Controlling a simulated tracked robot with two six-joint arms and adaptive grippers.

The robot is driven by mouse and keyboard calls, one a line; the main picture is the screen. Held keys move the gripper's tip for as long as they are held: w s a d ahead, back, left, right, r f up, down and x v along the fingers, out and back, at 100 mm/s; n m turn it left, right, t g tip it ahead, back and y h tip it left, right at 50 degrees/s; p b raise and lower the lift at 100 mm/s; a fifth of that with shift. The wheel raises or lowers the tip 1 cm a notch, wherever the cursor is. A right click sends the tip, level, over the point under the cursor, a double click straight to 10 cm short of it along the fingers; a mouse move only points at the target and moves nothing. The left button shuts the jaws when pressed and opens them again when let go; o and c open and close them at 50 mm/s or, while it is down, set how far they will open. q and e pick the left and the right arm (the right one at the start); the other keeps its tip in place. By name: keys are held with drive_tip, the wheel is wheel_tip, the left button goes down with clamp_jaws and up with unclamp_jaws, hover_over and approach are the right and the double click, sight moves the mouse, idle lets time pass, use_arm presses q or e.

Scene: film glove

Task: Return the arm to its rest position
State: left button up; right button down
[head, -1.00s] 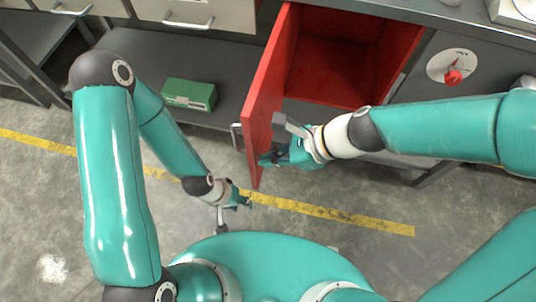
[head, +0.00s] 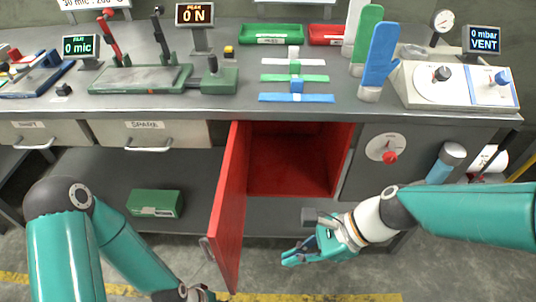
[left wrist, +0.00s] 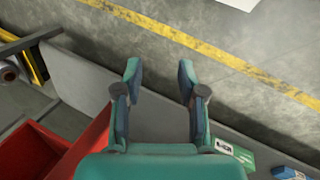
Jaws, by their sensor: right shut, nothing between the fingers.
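My right gripper (head: 288,256) is shut and empty, in front of the open red cabinet (head: 290,165) and to the right of its door. A gap shows between its fingertips and the door. The red door (head: 229,205) stands swung out toward me. My left gripper (left wrist: 160,82) is open with nothing between its fingers in the left wrist view, above grey floor and a grey shelf. In the head view only my left arm shows at the lower left; its fingers are out of frame.
A green box (head: 155,203) lies on the lower shelf left of the door. Drawers (head: 150,135) are closed. The cabinet interior looks empty.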

drive_tip(key=s+d+f+n+g+h, duration=0.1)
drive_tip(key=s+d+f+n+h, duration=0.2)
drive_tip(key=f, duration=0.6)
drive_tip(key=s+d+f+n, duration=0.15)
drive_tip(key=f+n, duration=0.25)
drive_tip(key=f, duration=0.6)
drive_tip(key=s+d+f+n+g+h, duration=0.15)
drive_tip(key=s+f+n, duration=0.25)
drive_tip(key=f, duration=0.5)
drive_tip(key=w+n+t, duration=0.3)
drive_tip(key=w+n, duration=0.1)
drive_tip(key=w, duration=0.1)
wheel_tip(320, 180, up, 15)
drive_tip(key=p, duration=1.5)
drive_tip(key=shift+w+n, duration=0.15)
drive_tip(key=shift+n, duration=0.25)
drive_tip(key=shift+f+t+h, duration=0.1)
drive_tip(key=shift+t+h, duration=0.15)
